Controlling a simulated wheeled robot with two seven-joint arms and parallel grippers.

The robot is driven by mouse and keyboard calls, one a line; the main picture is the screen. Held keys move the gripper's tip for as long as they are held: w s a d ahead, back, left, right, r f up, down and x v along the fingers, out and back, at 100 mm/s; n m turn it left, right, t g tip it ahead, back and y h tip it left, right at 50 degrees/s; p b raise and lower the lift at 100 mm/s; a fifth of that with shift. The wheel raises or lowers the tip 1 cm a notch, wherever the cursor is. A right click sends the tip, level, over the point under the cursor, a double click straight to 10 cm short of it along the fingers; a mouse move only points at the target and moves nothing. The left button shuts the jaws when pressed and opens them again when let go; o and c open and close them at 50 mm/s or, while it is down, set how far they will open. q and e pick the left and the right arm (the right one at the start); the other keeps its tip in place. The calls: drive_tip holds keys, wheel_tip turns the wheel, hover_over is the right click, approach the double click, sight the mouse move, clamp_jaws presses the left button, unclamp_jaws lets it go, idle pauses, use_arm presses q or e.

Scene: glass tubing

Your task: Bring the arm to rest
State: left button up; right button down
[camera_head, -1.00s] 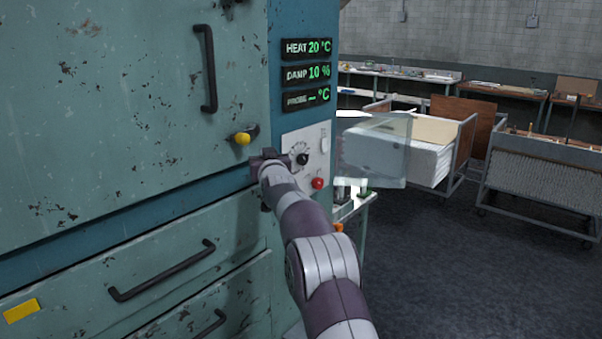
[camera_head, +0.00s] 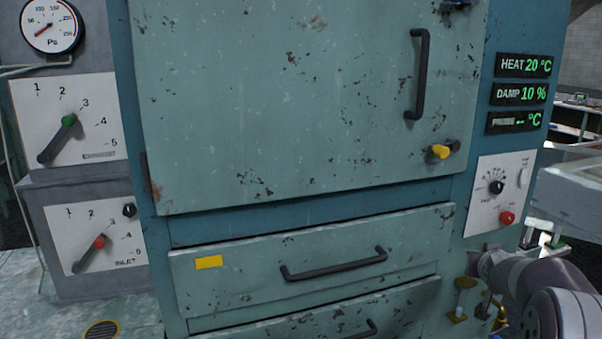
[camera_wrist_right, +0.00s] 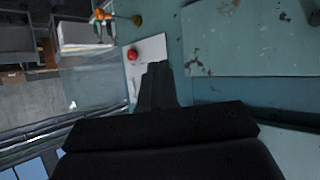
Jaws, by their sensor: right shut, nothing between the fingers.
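My right arm (camera_head: 545,285) comes in from the lower right in the head view. My right gripper (camera_head: 482,263) is just below the white dial panel (camera_head: 479,215) of the teal cabinet and looks empty. In the right wrist view the dark fingers (camera_wrist_right: 157,85) are together, with nothing between them. They overlap part of the white panel (camera_wrist_right: 148,52) there, beside its red button (camera_wrist_right: 132,54). I cannot tell whether they touch the cabinet. My left gripper is out of view.
The cabinet has a shut door (camera_head: 300,100) with a black handle (camera_head: 419,75) and a yellow knob (camera_head: 440,152). A drawer (camera_head: 230,290) is below. Grey gauge panels (camera_head: 65,120) stand at the left. A pale bench (camera_head: 580,190) is at the right edge.

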drive_tip(key=s+a+f+n+g+y, duration=0.1)
drive_tip(key=s+a+f+g+y, duration=0.3)
drive_tip(key=s+a+f, duration=0.7)
drive_tip(key=s+a+f+n+g, duration=0.1)
drive_tip(key=s+a+f+g, duration=0.1)
drive_tip(key=s+a, duration=0.5)
drive_tip(key=s+a+f+n+g+y, duration=0.1)
drive_tip(key=s+a+f+n+g, duration=0.1)
drive_tip(key=s+a, duration=0.5)
drive_tip(key=s+f+g, duration=0.1)
drive_tip(key=s, duration=0.3)
drive_tip(key=shift+s+a+g, duration=0.2)
drive_tip(key=shift+a+g, duration=0.1)
drive_tip(key=shift+a, duration=0.1)
drive_tip(key=shift+f, duration=0.1)
